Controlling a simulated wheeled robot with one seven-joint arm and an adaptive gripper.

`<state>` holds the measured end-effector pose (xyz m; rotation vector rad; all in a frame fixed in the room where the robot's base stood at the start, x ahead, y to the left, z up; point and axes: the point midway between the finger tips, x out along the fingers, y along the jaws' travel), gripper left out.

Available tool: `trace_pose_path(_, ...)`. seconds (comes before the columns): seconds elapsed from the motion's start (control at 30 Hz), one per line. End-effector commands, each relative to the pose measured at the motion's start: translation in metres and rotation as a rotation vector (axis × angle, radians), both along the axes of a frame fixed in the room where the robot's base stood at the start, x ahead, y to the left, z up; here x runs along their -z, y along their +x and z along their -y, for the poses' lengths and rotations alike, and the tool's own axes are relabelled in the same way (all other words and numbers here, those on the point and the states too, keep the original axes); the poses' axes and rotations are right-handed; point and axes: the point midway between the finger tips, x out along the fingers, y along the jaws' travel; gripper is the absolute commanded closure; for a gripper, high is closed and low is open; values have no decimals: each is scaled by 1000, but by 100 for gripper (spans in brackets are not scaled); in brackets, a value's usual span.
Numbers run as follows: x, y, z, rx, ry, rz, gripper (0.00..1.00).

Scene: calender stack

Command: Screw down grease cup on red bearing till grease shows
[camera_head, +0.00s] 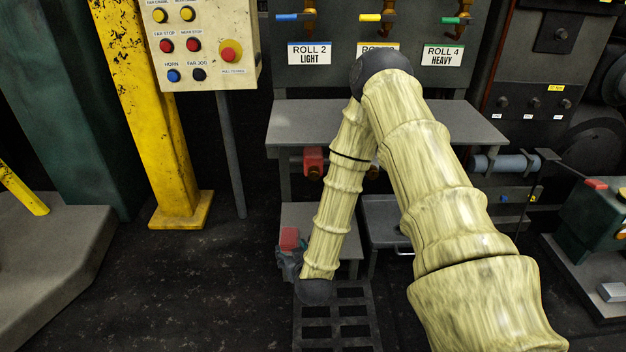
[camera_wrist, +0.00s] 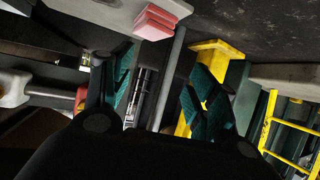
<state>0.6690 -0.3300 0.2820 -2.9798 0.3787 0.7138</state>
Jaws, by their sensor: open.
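The red bearing (camera_head: 313,160) sits under the front of the grey shelf in the head view. A small brass-coloured cup (camera_head: 315,174) shows at its lower side; whether grease shows cannot be told. My gripper (camera_head: 287,264) is low and below the bearing, mostly hidden behind my wrist. In the wrist view my gripper (camera_wrist: 165,80) is open, with its two teal-padded fingers apart and nothing between them. A small red part (camera_wrist: 81,98) shows left of the fingers in that view; I cannot tell whether it is the bearing.
A red block (camera_head: 290,238) is close above my gripper; a pink-red block (camera_wrist: 157,20) shows in the wrist view. The grey shelf (camera_head: 300,124) overhangs the bearing. A yellow post (camera_head: 165,150) and control box (camera_head: 207,45) stand left. Dark floor (camera_head: 170,285) is open at lower left.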

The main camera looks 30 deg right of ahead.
Motion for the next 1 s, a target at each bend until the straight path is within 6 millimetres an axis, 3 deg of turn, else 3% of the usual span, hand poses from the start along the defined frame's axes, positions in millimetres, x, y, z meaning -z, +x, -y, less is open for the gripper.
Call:
trace_pose_path(0.1,-39,39,43,101,-65,168,42)
trace_pose_path(0.2,-71,58,75,177,-120,275,42)
trace_pose_path(0.4,-111,72,115,284,-193,399,42)
trace_pose_path(0.67,-119,84,131,310,-211,426,42)
trace_pose_path(1.0,-116,129,160,311,-210,426,42)
